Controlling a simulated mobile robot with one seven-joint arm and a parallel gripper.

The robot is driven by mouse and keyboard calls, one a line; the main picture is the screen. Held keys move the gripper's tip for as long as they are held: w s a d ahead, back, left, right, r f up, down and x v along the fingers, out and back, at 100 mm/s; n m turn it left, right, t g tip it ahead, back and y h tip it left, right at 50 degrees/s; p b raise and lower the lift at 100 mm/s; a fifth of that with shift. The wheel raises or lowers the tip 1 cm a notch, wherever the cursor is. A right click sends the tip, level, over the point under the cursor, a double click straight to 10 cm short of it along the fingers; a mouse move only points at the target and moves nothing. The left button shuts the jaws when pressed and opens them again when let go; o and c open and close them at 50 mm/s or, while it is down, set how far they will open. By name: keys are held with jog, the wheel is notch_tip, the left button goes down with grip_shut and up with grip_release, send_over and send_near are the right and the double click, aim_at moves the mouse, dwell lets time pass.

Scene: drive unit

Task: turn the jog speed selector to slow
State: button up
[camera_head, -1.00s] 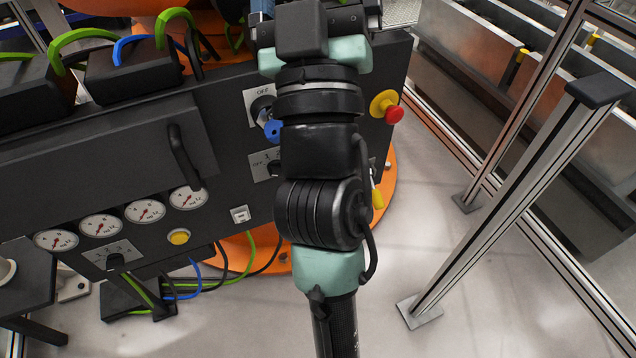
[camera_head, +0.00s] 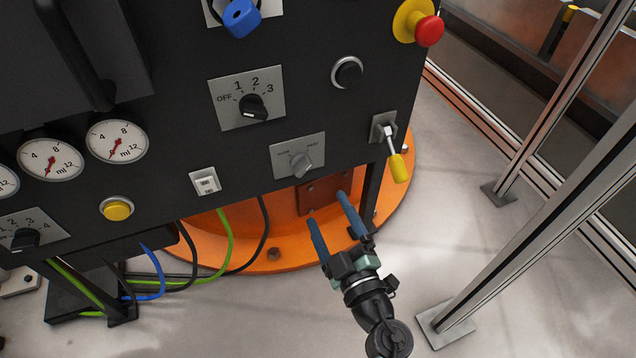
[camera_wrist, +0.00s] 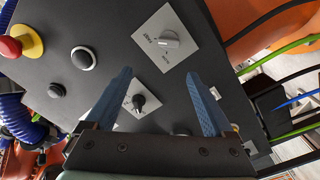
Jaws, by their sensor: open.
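The jog speed selector (camera_head: 301,163) is a small grey knob on a light plate (camera_head: 284,165), low on the dark panel in the head view. The plate has small words at its upper left and upper right; which one the knob points to is hard to tell. In the wrist view the grey knob (camera_wrist: 170,41) sits on its plate, ahead of the fingertips. My gripper (camera_head: 327,208) is open and empty, with two blue fingers apart just below the selector in the head view. In the wrist view my gripper (camera_wrist: 158,75) shows the knob beyond the finger gap, apparently untouched.
The OFF-1-2-3 selector (camera_head: 253,106) is above left, a black round button (camera_head: 347,72) above right. A yellow-handled lever (camera_head: 398,166) is close on the right. The emergency stop (camera_head: 428,30) is at upper right. An orange base (camera_head: 280,250) and cables lie below.

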aim_at(303, 170)
jog(key=b+x, duration=0.2)
jog(key=x, duration=0.1)
jog(key=f+b+x, duration=0.1)
jog(key=b+x, duration=0.1)
jog(key=x, duration=0.2)
jog(key=f+b+x, duration=0.1)
jog(key=b+x, duration=0.1)
jog(key=x, duration=0.2)
jog(key=shift+a+b, duration=0.25)
jog(key=shift+b, duration=0.05)
jog(key=shift+b+x, duration=0.35)
jog(key=shift+x, duration=0.5)
jog(key=shift+r, duration=0.15)
jog(key=shift+c, duration=0.3)
jog(key=c, duration=1.3)
